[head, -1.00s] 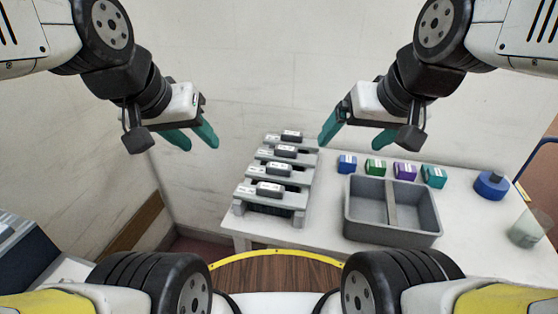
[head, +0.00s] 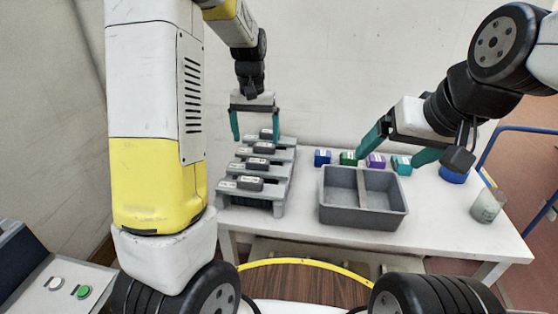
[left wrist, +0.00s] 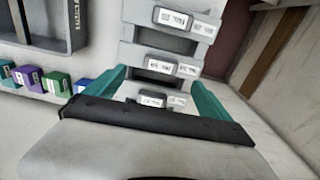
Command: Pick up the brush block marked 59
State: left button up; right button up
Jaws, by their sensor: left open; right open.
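A grey stepped rack (head: 275,208) holds several dark blocks with white labels: front (head: 250,184), middle (head: 257,163) and further back (head: 264,148). In the left wrist view the labelled blocks sit on the rack's steps (left wrist: 173,18), (left wrist: 160,66), (left wrist: 152,99). The label marks are too small to read, so I cannot tell which is 59. My left gripper (head: 256,132) is open and empty above the rack's back end. In the left wrist view its fingers (left wrist: 157,80) straddle the rack's far part. My right gripper (head: 395,151) is open and empty above the coloured blocks.
Blue (head: 322,157), green (head: 348,158), purple (head: 375,160) and teal (head: 402,165) blocks stand behind a grey two-compartment tray (head: 362,218). A blue round object (head: 453,176) and a glass cup (head: 487,206) are at the right. The white table's (head: 440,235) front right is clear.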

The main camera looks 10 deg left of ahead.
aim_at(258, 160)
pick_arm(q)
jog(key=shift+w+d+f, duration=0.15)
jog(key=shift+w+f, duration=0.05)
jog(key=shift+f, duration=0.2)
jog(key=shift+w+d+f, duration=0.15)
jog(key=shift+f, duration=0.2)
jog(key=f, duration=0.7)
jog(key=shift+s+a+f, duration=0.1)
jog(key=shift+a+f, duration=0.05)
jog(key=shift+a, duration=0.15)
jog(key=c, duration=1.6)
